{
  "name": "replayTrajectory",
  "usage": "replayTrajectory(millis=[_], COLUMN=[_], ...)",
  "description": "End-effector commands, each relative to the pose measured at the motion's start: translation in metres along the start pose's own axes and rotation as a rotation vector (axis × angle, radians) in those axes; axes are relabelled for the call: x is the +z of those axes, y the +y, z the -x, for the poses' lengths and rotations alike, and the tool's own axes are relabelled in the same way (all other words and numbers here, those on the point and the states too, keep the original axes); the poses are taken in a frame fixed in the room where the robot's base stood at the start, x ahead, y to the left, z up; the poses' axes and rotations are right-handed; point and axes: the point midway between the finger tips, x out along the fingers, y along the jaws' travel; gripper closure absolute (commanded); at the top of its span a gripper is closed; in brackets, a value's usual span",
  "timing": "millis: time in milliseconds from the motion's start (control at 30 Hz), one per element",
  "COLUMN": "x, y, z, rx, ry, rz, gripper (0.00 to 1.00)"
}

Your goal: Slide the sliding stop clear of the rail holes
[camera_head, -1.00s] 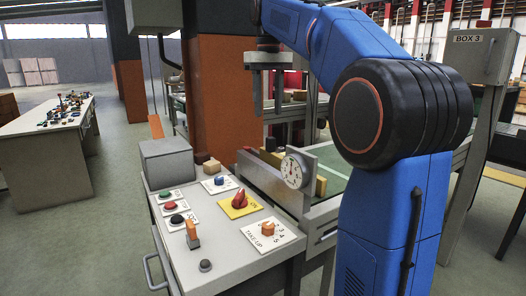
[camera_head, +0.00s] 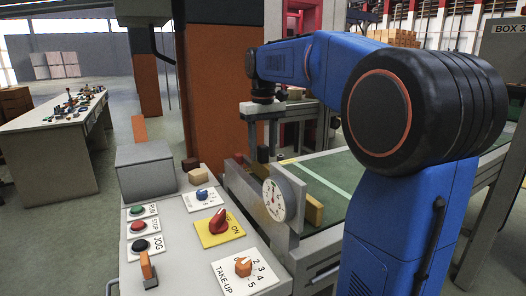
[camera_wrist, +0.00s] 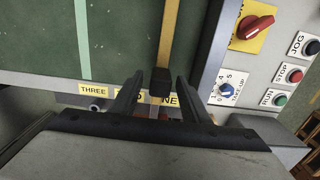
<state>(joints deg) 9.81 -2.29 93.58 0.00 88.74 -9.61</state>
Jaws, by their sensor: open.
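In the wrist view my gripper (camera_wrist: 160,96) is open, with its two dark fingers on either side of a dark block (camera_wrist: 160,80). The block sits at the near end of a long yellow bar (camera_wrist: 169,30), by the rail (camera_wrist: 65,101) with its yellow number labels. It appears to be the sliding stop; I cannot tell whether the fingers touch it. The THREE label (camera_wrist: 93,90) is clear; the other labels are partly covered by the fingers and block. In the head view a dark block (camera_head: 262,154) stands beyond the dial.
A round dial gauge (camera_head: 275,200) stands on the near end of the rail, beside a yellow block (camera_head: 313,209). The control panel (camera_head: 190,258) has several knobs and buttons, including a red switch (camera_head: 218,222). The green bed (camera_head: 345,180) looks mostly clear.

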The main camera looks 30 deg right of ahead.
Motion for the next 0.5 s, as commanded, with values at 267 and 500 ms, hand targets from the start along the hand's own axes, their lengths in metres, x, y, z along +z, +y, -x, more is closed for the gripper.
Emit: replayTrajectory(millis=[267, 500], x=[-0.0001, -0.0001], y=[0.0, 0.0001], z=[-0.0056, -0.0054], rx=[0.0, 0.0], ry=[0.001, 0.001], rz=[0.0, 0.0], gripper=[0.58, 0.89])
